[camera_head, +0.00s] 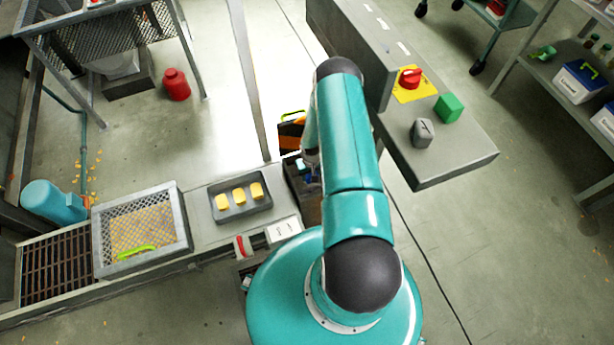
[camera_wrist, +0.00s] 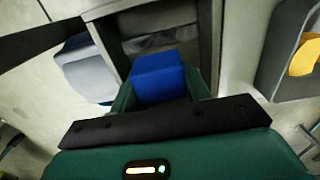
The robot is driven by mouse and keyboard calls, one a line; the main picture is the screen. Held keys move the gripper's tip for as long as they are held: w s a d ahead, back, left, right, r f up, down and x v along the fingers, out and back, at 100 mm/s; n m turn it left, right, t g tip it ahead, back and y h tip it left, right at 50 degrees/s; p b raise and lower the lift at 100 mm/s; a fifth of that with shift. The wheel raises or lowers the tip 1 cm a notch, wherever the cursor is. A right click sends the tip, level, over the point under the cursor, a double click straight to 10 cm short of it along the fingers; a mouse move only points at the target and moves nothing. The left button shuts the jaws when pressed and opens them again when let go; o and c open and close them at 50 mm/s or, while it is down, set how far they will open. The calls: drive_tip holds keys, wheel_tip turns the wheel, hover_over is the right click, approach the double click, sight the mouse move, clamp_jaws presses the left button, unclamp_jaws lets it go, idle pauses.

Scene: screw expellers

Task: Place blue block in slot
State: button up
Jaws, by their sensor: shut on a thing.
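The blue block (camera_wrist: 158,78) sits between the fingers of my gripper (camera_wrist: 160,92) in the wrist view, and the gripper is shut on it. A grey open-topped box with a recess (camera_wrist: 208,38) lies just beyond the block. The block overlaps the near part of this opening in the picture. I cannot tell whether the block is above the recess or partly inside it. In the head view, my arm covers most of the gripper, and a dark box (camera_head: 300,188) shows beside it, with a small blue patch near the gripper.
A dark tray (camera_head: 227,217) with yellow blocks stands left of the dark box. A mesh-covered frame (camera_head: 184,222) is farther left. On the right bench (camera_head: 450,170) are a red knob (camera_head: 410,77), a green block (camera_head: 449,107) and a grey block (camera_head: 422,133).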

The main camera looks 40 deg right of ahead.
drive_tip(key=w+f, duration=0.3)
drive_tip(key=shift+d+f, duration=0.25)
drive_tip(key=shift+f, duration=0.15)
drive_tip(key=shift+w+f, duration=0.2)
drive_tip(key=shift+f, duration=1.45)
drive_tip(key=shift+f, duration=0.1)
drive_tip(key=o, duration=1.1)
wheel_tip(320, 180, up, 12)
drive_tip(key=shift+r, duration=0.15)
